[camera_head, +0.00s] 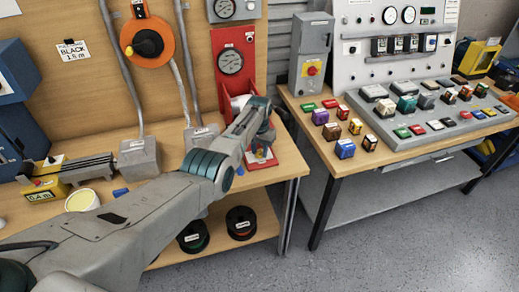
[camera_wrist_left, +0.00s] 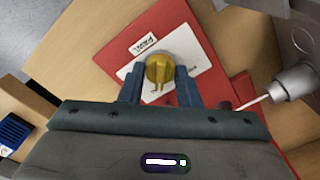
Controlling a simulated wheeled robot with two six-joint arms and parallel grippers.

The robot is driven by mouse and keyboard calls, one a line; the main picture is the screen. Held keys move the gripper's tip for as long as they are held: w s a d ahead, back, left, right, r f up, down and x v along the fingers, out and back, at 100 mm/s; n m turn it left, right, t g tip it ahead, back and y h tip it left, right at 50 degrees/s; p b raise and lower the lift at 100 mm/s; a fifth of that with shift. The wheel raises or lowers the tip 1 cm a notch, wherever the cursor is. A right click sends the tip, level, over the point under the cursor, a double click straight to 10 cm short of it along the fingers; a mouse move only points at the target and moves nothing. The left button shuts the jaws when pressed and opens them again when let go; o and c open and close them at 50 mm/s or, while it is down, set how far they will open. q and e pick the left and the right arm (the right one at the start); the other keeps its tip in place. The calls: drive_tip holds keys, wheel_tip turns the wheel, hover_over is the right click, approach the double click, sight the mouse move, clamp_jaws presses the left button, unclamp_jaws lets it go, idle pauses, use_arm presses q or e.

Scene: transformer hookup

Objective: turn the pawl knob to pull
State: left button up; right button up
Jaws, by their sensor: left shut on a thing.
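The yellow pawl knob (camera_wrist_left: 160,68) sits on a white plate (camera_wrist_left: 197,84) with small markings, on a red panel (camera_wrist_left: 182,22). A white label reading PAWL (camera_wrist_left: 143,43) is beside it. My left gripper (camera_wrist_left: 159,80) has one finger on each side of the knob and is shut on it. A narrow yellow part of the knob points toward the gripper body. In the head view my left gripper (camera_head: 262,142) reaches down over the red base (camera_head: 287,160) at the bench's right end, and the knob is mostly hidden there. My right gripper is not in view.
A red gauge panel (camera_head: 229,62) stands behind my left gripper. A silver cylindrical part (camera_wrist_left: 293,83) is close on the right in the wrist view. The right table (camera_head: 349,165) holds a control panel and several coloured blocks. Spools (camera_head: 241,222) are on the shelf below.

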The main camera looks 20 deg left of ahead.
sight(260, 151)
use_arm(q)
drive_tip(key=shift+m, duration=0.5)
drive_tip(key=shift+r, duration=0.1)
drive_tip(key=o, duration=1)
drive_tip(key=shift+r, duration=0.35)
wheel_tip(260, 151, up, 10)
drive_tip(key=shift+r+b, duration=0.1)
drive_tip(key=shift+b, duration=0.25)
